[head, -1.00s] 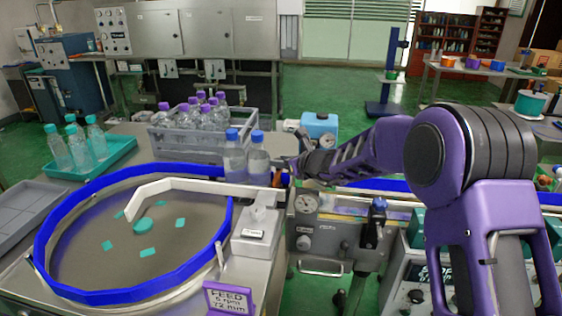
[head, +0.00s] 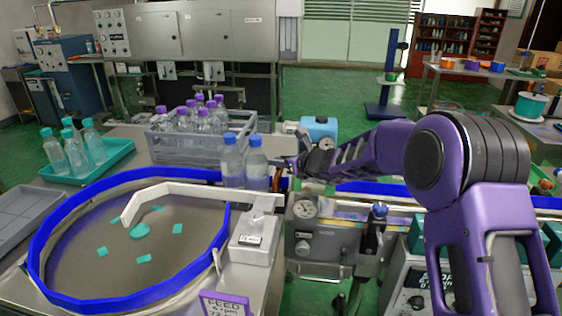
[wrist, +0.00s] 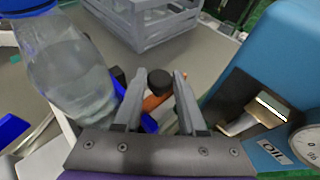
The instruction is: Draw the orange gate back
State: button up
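The orange gate (wrist: 153,103) shows in the wrist view as a small orange bar with a round black knob (wrist: 160,82) on it. My gripper (wrist: 159,75) is open, with one finger on each side of the knob. The gaps are small, and I cannot tell whether either finger touches it. The lower part of the gate is partly hidden by the fingers. In the head view, my gripper (head: 288,164) is beside the two blue-capped bottles (head: 256,165), at the blue-railed lane, and largely hides the gate.
A clear bottle (wrist: 70,70) stands close left of my gripper. A blue oil box (wrist: 270,65) and a dial gauge (wrist: 305,143) are close on the right. A grey crate (head: 180,149) of purple-capped bottles stands behind. The round feed table (head: 75,240) lies left.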

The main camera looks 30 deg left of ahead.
jog(key=shift+o, duration=0.5)
jog(key=v, duration=1.7)
jog(key=shift+s+d, duration=0.2)
jog(key=shift+s, duration=0.05)
